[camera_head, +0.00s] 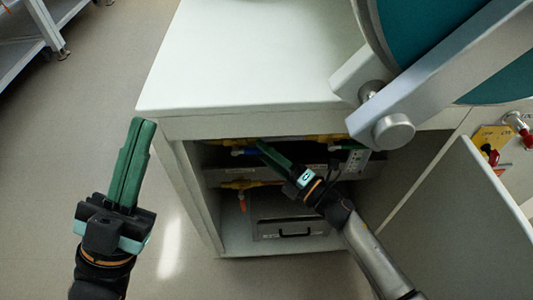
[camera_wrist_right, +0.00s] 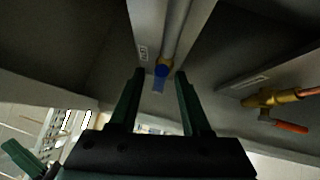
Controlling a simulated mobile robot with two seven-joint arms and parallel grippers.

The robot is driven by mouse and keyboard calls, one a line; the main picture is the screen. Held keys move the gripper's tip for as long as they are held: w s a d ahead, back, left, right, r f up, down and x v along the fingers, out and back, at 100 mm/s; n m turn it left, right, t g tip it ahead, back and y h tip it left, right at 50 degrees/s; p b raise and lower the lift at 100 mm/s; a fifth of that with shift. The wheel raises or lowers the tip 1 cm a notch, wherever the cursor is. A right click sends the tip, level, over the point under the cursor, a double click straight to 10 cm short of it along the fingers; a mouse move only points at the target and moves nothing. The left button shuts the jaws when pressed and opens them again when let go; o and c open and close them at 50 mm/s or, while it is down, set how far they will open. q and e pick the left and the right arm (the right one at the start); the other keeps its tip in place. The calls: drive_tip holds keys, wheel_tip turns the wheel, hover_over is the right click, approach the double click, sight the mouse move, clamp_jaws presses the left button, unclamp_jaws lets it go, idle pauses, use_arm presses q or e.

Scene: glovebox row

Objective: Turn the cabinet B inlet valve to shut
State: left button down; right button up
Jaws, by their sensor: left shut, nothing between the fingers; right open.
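Inside the open cabinet, a blue valve handle (camera_head: 240,152) sits on a yellow fitting under the top. In the right wrist view the blue handle (camera_wrist_right: 159,84) hangs from a brass fitting, in line with the gap between my fingers. My right gripper (camera_head: 262,147) reaches into the cabinet. Its fingers are open in the wrist view (camera_wrist_right: 160,76), and I cannot tell whether they touch the handle. My left gripper (camera_head: 143,122) is shut and empty, outside the cabinet at left. I cannot read which valve is cabinet B's inlet.
A grey case (camera_head: 290,228) stands on the cabinet floor. The open door (camera_head: 460,225) is at right.

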clamp_jaws()
idle(0.3)
idle(1.1)
